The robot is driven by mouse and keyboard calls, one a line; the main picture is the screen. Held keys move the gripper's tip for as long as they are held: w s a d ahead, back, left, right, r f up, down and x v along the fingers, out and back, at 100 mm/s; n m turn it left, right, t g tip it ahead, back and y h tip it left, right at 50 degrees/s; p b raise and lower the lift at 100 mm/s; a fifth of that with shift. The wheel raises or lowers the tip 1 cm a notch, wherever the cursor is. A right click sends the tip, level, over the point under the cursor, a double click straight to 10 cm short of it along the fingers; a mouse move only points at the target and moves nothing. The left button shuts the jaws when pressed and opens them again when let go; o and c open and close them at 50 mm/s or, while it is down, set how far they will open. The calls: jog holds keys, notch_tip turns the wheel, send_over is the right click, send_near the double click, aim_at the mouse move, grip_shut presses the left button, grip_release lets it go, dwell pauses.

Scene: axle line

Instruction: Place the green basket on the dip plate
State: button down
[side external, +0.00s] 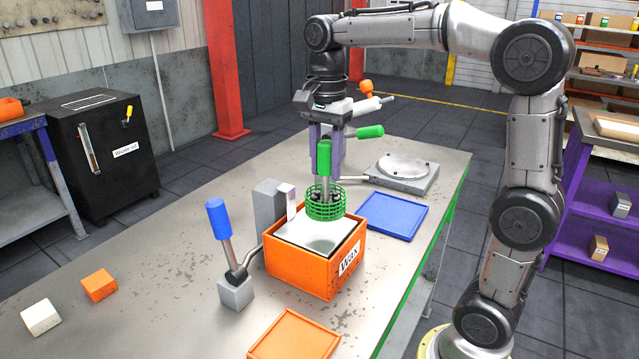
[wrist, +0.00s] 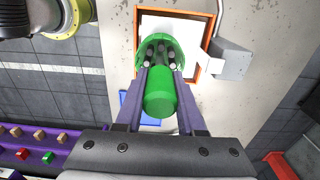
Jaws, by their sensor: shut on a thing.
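The green basket (side external: 326,204) is a round mesh basket with several dark parts in it and a thick green handle. My gripper (side external: 325,170) is shut on its handle and holds it upright over the open orange box marked "Wax" (side external: 308,278). In the wrist view the basket (wrist: 141,53) shows beyond the fingers of my gripper (wrist: 162,82), over the box's pale inside. I cannot tell if the basket touches that pale surface. No plate is labelled dip plate; a blue flat plate (side external: 392,217), an orange flat plate (side external: 294,338) and a grey block with a round metal disc (side external: 404,167) are bare.
A blue-handled lever (side external: 218,220) on a grey block stands left of the box, with a grey upright block (side external: 268,203) behind it. A green-handled lever (side external: 368,132) is near the disc. Orange (side external: 99,285) and white (side external: 41,317) blocks lie at left.

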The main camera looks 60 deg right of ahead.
aim_at(320, 190)
jog(key=shift+w+d+f, duration=0.1)
jog(key=shift+w+f, duration=0.3)
jog(key=shift+f, duration=0.1)
jog(key=shift+w+f, duration=0.2)
jog(key=shift+f, duration=0.8)
jog(key=shift+w+f, duration=0.15)
jog(key=shift+f, duration=0.8)
jog(key=shift+f, duration=0.15)
jog(key=c, duration=0.5)
grip_release()
